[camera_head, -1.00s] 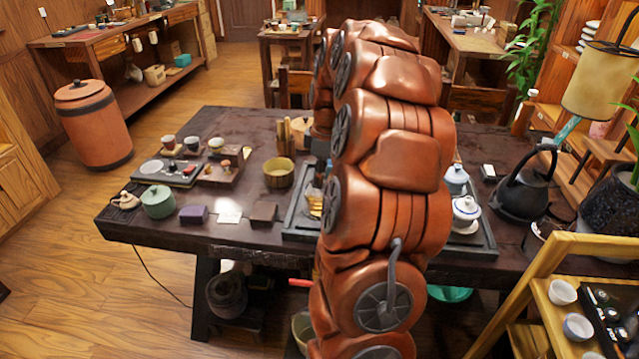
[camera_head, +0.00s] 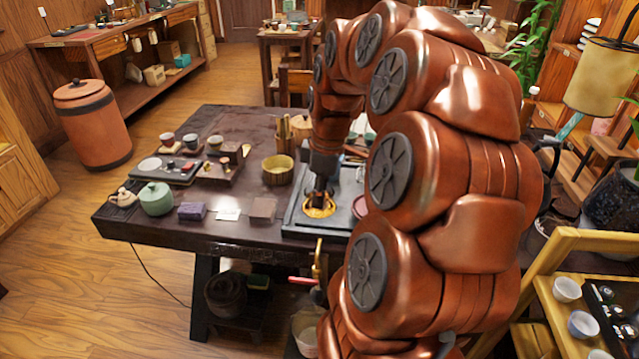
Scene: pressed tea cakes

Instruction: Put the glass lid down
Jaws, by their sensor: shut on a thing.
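My gripper (camera_head: 321,193) points down over the left part of the dark tea tray (camera_head: 290,226) on the table. It is shut on the glass lid, which is too small and clear to make out at the fingertips. A round yellow-amber thing (camera_head: 319,210) shows right below the fingers, on the tray. I cannot tell whether the lid touches it. My arm hides the right part of the tray.
The dark wooden table (camera_head: 150,231) bears a yellow-brown bowl (camera_head: 278,169), a green lidded pot (camera_head: 156,199), a purple box (camera_head: 192,211) and a brown block (camera_head: 263,208) left of the tray. A wooden stand (camera_head: 540,262) with cups is at the right front.

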